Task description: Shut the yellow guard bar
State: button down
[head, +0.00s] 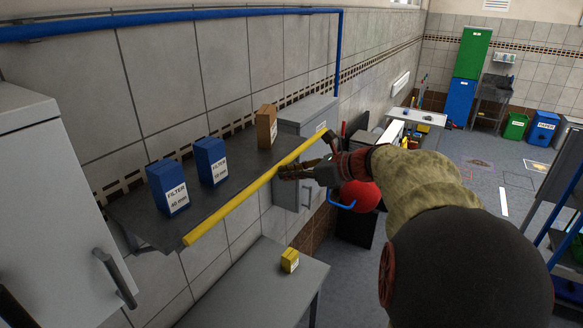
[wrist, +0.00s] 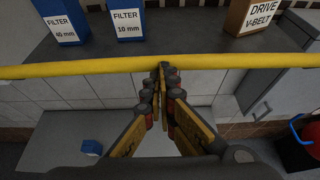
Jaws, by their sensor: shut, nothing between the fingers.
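The yellow guard bar (head: 240,197) runs along the front edge of a dark wall shelf. In the wrist view the yellow guard bar (wrist: 90,67) crosses the whole picture from left to right. My gripper (head: 283,172) is at the front side of the bar, nearer its far end. In the wrist view my gripper (wrist: 164,68) is shut and empty, with its fingertips overlapping the bar's lower edge. I cannot tell whether they touch it. The bar's far end is beside my wrist in the head view.
On the shelf (head: 135,208) stand two blue filter boxes (head: 168,188) and a brown drive-belt box (head: 266,127). A grey cabinet (head: 50,200) stands at left, and a red round object (head: 360,195) is below my wrist.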

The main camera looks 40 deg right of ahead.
aim_at(280, 163)
jog(key=w+r+p, duration=0.1)
jog(key=w+a+r+p, duration=0.1)
jog(key=shift+w+r, duration=0.2)
jog(key=shift+r, duration=0.1)
jog(key=shift+w+a+r+p, duration=0.15)
jog(key=shift+w+r+p, duration=0.15)
jog(key=shift+w, duration=0.25)
jog(key=shift+w+a+r+p, duration=0.2)
jog(key=shift+w+r, duration=0.15)
jog(key=shift+w, duration=0.15)
jog(key=shift+w+r, duration=0.1)
jog(key=shift+w, duration=0.15)
